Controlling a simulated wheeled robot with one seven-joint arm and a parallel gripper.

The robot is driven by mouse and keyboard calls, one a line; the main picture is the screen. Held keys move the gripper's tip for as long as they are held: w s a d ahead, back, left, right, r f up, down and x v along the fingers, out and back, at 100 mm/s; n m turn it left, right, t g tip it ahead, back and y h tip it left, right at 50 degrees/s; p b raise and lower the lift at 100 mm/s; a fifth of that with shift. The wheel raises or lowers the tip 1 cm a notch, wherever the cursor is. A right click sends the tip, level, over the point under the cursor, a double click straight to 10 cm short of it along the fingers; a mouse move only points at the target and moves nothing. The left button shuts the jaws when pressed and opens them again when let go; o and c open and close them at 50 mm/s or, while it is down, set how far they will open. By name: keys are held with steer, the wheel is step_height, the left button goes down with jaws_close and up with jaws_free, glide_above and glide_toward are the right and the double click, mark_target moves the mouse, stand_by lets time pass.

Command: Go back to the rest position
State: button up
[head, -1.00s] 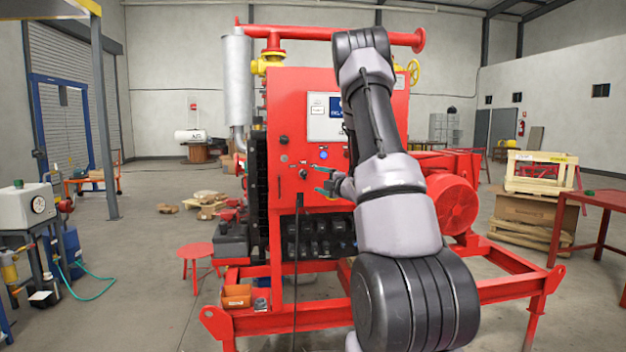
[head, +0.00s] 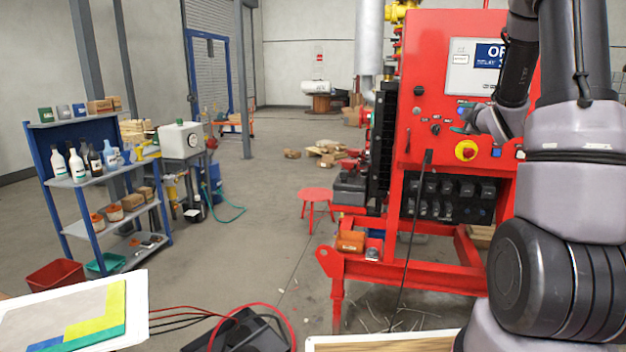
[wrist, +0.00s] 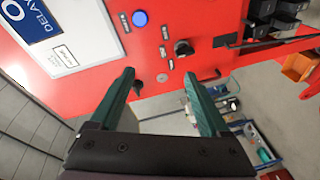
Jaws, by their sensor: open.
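My gripper (wrist: 159,78) is open in the wrist view, with its two teal fingers apart and nothing between them. Beyond the fingers is the red control panel (wrist: 95,85), with a blue button (wrist: 139,18) and a black knob (wrist: 183,47). In the head view my arm comes up along the right edge. My gripper (head: 466,122) shows only partly there, in front of the red panel (head: 428,60). The panel carries a display (head: 488,56) and a red-and-yellow emergency stop (head: 466,150). I cannot tell the gripper's exact distance from the panel.
The skid's red frame (head: 410,272) extends low in front of the panel, and a black cable (head: 411,245) hangs down. A red stool (head: 317,196) stands beside it. Open floor lies between.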

steer(key=s+a+r+m+g+h, duration=0.1)
steer(key=s+a+r+m+g, duration=0.1)
steer(key=s+a+r+m, duration=0.4)
steer(key=s+a+r+m+g, duration=0.1)
steer(key=s+a+m+g, duration=0.2)
steer(key=s+m, duration=0.35)
steer(key=s+a+m+g+y, duration=0.1)
steer(key=s+a, duration=0.3)
steer(key=s, duration=0.4)
steer(key=s+a+f+m+g+y, duration=0.1)
steer(key=s+a+m+g, duration=0.1)
steer(key=s+a, duration=0.3)
steer(key=s+a+f+m+g+y, duration=0.1)
steer(key=s+a, duration=0.4)
steer(key=s, duration=0.6)
steer(key=shift+m+g+y, duration=0.4)
steer(key=shift+m+y, duration=0.05)
steer(key=shift+y, duration=0.15)
steer(key=shift+f, duration=0.1)
steer(key=shift+c, duration=0.2)
